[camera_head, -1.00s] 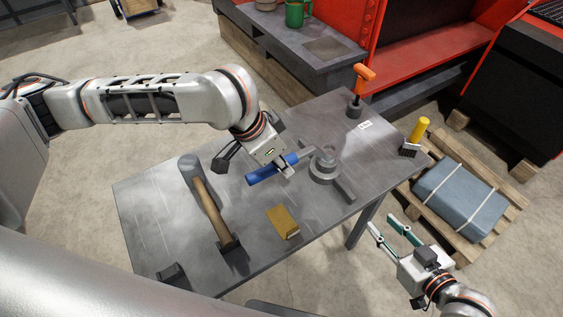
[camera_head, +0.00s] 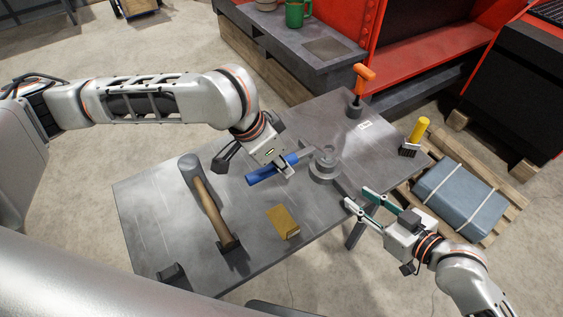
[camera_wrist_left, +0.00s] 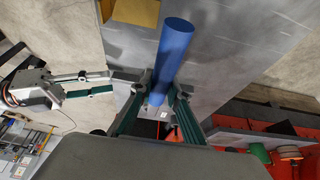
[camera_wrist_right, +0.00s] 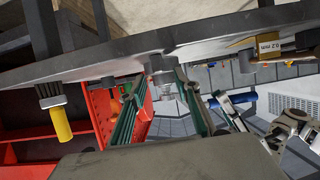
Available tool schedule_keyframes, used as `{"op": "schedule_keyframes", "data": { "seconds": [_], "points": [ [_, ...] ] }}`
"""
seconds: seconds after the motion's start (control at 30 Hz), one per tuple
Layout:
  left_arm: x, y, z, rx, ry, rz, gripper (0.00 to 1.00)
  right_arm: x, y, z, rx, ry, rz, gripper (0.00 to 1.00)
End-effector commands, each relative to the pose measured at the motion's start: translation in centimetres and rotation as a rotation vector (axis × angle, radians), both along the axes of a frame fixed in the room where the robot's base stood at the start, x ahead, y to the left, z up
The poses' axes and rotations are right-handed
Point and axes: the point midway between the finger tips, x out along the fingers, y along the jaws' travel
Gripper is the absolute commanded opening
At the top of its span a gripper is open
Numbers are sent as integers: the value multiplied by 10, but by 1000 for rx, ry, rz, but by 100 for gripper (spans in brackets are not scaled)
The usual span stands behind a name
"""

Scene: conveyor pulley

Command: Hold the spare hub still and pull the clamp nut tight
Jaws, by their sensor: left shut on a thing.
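The hub (camera_head: 322,172) is a grey stepped round part on the table, with a raised centre; it also shows in the right wrist view (camera_wrist_right: 160,66). A grey bar reaches from its lower right side, partly behind my right gripper. A wrench with a blue handle (camera_head: 262,175) has its grey head (camera_head: 307,153) at the hub's upper left; whether it seats on the clamp nut is too small to tell. My left gripper (camera_head: 287,168) is shut on the blue handle (camera_wrist_left: 172,55). My right gripper (camera_head: 357,197) is open and empty at the table's right edge, just short of the hub.
On the grey table (camera_head: 150,210) lie a hammer (camera_head: 208,205) and a yellow-brown block (camera_head: 283,221). A strapped blue-grey case (camera_head: 460,195) sits on a pallet at right.

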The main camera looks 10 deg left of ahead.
Motion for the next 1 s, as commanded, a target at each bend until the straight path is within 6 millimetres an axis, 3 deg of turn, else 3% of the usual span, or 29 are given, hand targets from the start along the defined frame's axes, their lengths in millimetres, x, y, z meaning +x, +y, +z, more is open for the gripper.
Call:
{"op": "schedule_keyframes", "data": {
  "seconds": [0.4, 0.87, 1.0],
  "points": [
    [0, 0, 1, -1, -1, 0, 0, 32, 31, -18, 1, -1, -2, 32],
    [0, 0, 1, -1, -1, 0, 0, 37, 37, -21, 0, -1, -1, 32],
    [0, 0, 1, -1, -1, 0, 0, 37, 36, -21, 0, 0, -1, 2]
  ]
}}
